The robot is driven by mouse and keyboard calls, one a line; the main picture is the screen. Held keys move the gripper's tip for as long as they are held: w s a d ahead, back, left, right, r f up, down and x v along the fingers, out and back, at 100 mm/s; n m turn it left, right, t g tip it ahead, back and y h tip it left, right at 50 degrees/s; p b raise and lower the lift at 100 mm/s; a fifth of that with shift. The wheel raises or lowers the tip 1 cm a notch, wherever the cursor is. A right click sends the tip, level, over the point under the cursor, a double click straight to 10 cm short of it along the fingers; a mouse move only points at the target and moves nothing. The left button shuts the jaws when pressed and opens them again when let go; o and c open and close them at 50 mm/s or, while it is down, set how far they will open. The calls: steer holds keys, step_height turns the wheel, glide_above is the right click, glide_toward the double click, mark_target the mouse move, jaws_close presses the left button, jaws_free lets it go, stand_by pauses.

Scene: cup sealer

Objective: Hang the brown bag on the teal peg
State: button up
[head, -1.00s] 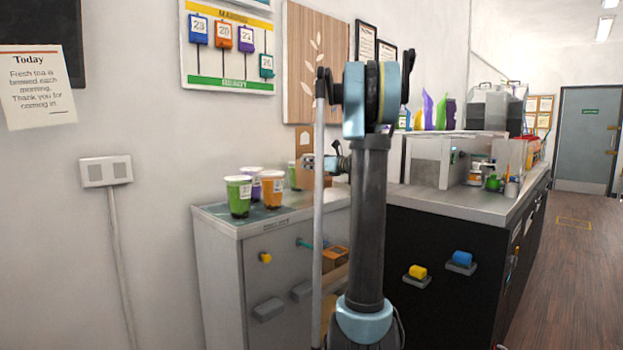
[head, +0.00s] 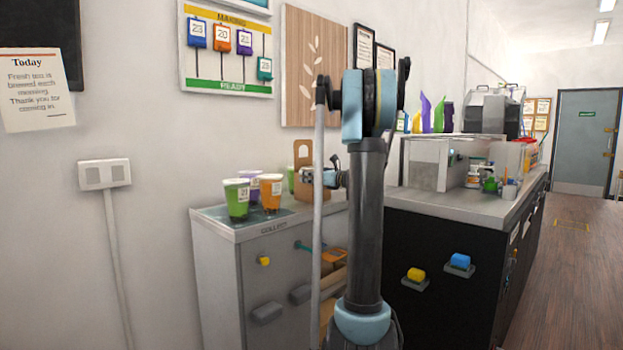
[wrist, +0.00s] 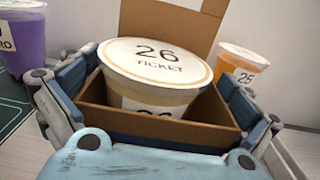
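The brown bag (head: 302,152), a carton-like carrier with a handle hole, is just above or at the counter top, partly hidden by my arm. In the wrist view the bag (wrist: 190,128) holds a lidded cup (wrist: 155,65) marked 26. My gripper (head: 308,176) has its fingers on both sides of the bag in the wrist view (wrist: 155,110) and appears shut on it. The teal peg (head: 302,245) sticks out of the grey cabinet's front, below the bag's level, its right end near my arm.
Green (head: 236,200), purple and orange (head: 271,193) cups stand on the grey cabinet's top (head: 245,222), left of the bag. A yellow peg (head: 264,261) is left of the teal one. Brown boxes (head: 335,258) sit partly hidden behind my arm. A black counter (head: 430,240) stands at right.

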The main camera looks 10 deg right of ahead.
stand_by(0.3)
steer(key=v, duration=1.7)
steer(key=shift+s+d+f, duration=0.15)
